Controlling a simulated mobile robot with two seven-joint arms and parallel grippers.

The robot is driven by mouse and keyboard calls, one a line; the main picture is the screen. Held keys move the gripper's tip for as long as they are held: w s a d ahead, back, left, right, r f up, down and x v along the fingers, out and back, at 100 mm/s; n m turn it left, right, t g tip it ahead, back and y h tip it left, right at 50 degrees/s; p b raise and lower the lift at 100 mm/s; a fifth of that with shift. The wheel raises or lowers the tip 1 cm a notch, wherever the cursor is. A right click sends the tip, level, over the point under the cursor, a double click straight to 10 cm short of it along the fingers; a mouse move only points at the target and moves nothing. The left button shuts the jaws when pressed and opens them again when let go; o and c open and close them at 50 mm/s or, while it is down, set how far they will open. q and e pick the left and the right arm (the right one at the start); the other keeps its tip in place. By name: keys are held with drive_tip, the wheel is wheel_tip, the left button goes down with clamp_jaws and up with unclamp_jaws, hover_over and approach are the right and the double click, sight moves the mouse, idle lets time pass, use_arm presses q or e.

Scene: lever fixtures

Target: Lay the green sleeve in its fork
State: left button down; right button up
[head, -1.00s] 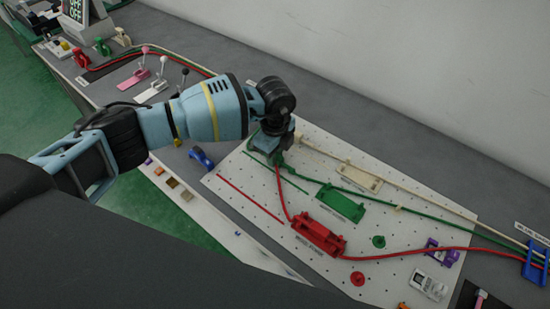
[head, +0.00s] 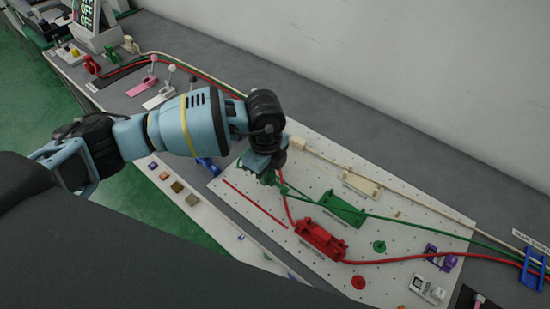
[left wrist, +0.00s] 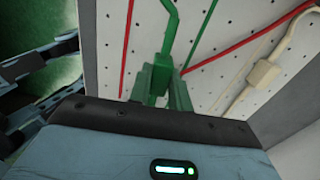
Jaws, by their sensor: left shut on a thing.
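My left gripper (head: 268,173) is shut on the green sleeve (head: 269,180), over the left end of the white perforated board. The wrist mostly hides the sleeve in the head view. The left wrist view shows green blocky parts (left wrist: 153,83) just past the gripper housing, with the green cable (left wrist: 172,22) running up from them. The fingertips are not clear there. A green holder (head: 342,208), which looks empty, stands on the board to the right, apart from the gripper. I cannot tell for sure whether it is the fork. My right gripper is not in view.
A red holder (head: 320,240) with a red cable stands nearer the front. A cream holder (head: 361,185) stands behind, and a cream sleeve (head: 298,144) lies by the back edge. A blue cable clip (head: 534,268) is at the right. The wall (head: 400,70) rises behind the table.

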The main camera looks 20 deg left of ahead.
use_arm(q)
drive_tip(key=s, duration=0.8)
drive_tip(key=shift+s+a+r+p, duration=0.25)
drive_tip(key=shift+a+r+p, duration=0.1)
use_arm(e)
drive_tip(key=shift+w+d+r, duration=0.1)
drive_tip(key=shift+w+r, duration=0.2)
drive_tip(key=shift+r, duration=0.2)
use_arm(q)
drive_tip(key=shift+w, duration=0.1)
